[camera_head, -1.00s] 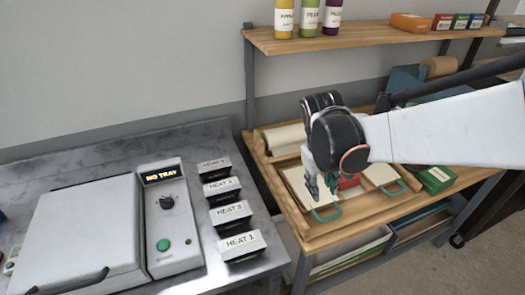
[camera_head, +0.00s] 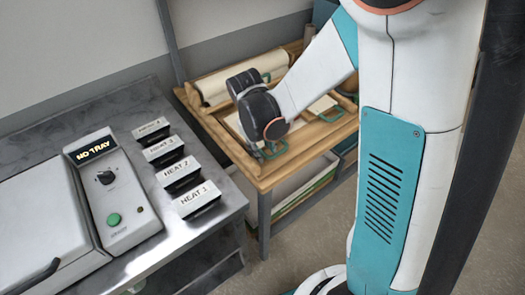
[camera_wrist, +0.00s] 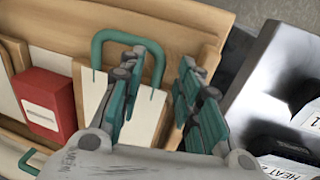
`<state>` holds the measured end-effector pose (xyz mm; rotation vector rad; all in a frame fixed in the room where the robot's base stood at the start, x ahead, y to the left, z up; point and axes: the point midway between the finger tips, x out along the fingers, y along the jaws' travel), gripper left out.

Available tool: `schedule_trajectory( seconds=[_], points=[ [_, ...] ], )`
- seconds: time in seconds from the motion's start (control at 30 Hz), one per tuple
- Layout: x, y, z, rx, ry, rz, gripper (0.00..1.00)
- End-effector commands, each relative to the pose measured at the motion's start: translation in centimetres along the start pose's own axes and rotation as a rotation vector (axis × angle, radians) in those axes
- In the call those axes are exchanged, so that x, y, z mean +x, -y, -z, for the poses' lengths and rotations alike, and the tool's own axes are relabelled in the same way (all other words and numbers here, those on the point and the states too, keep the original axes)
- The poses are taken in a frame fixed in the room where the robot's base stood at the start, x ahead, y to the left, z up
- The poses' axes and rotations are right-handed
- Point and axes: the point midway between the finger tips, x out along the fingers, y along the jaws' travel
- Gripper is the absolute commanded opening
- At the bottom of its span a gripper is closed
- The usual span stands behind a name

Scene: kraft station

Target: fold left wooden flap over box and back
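The left wooden flap (camera_wrist: 143,112) is a pale panel in a wooden frame, lying flat in the wrist view, with a green loop handle (camera_wrist: 128,37) at its end. A red box (camera_wrist: 47,102) lies beside it, to the left. My gripper (camera_wrist: 160,66) is open, its teal-and-grey fingers spread over the flap near the handle. One side of the handle appears between the fingertips; I cannot tell whether they touch it.
The other green handle (camera_head: 328,116) is to the right on the wooden bench (camera_head: 262,180). A paper roll (camera_head: 240,75) lies behind. The metal counter (camera_head: 225,215) with the HEAT 1 block (camera_head: 197,199) is close on the left. My arm and body cover the right side.

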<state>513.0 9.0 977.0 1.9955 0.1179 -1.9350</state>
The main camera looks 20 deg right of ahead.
Motion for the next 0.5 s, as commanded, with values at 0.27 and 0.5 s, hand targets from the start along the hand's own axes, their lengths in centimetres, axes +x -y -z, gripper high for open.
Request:
schedule_trajectory(
  seconds=[0.27,0.5],
  points=[
    [1.42,0.01,-0.01,0.000,0.000,0.000,0.32],
    [1.38,0.00,-0.03,0.000,0.000,0.000,0.25]
  ],
)
